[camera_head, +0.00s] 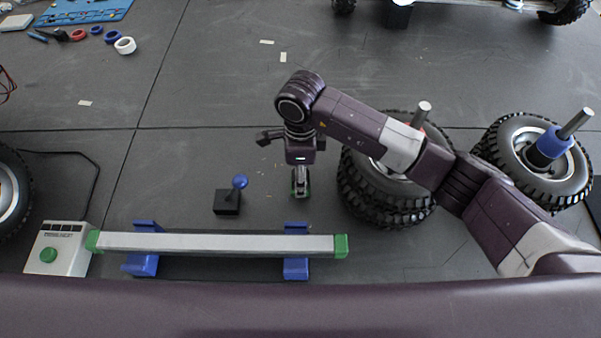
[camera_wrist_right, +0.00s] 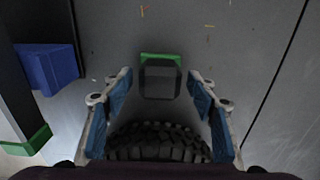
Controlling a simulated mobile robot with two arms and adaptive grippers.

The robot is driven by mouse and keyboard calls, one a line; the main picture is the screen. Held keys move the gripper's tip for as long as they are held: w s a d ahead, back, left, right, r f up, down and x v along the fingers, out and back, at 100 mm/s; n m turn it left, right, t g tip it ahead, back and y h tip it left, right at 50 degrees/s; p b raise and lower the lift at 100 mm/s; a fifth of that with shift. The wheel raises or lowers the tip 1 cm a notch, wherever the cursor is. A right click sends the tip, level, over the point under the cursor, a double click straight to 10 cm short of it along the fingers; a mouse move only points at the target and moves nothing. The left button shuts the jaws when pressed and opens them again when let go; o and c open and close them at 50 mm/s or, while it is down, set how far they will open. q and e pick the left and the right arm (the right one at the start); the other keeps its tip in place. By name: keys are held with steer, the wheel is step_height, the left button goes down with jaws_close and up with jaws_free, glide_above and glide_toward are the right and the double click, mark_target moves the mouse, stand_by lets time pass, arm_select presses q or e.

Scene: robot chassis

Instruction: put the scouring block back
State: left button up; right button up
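The scouring block (camera_wrist_right: 160,82) shows in the right wrist view as a dark block with a green edge, lying on the dark floor. My right gripper (camera_wrist_right: 161,74) is open, with one blue-padded finger on each side of the block and a gap to both. I cannot tell the exact height of the fingers above the floor. My left gripper is not in view.
A long grey bar (camera_head: 215,244) with green ends lies across two blue holders (camera_head: 296,266). A black box with a blue-knobbed lever (camera_head: 228,203) stands left of my gripper. Stacked tyres (camera_head: 385,205) stand close on the right. A green-button box (camera_head: 57,249) is at left.

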steer(key=shift+r, duration=0.2)
steer(key=shift+w+r, duration=0.1)
steer(key=shift+r, duration=0.25)
step_height(320, 180, up, 11)
steer(key=b, duration=0.2)
steer(key=shift+b, duration=0.35)
steer(key=shift+s, duration=0.2)
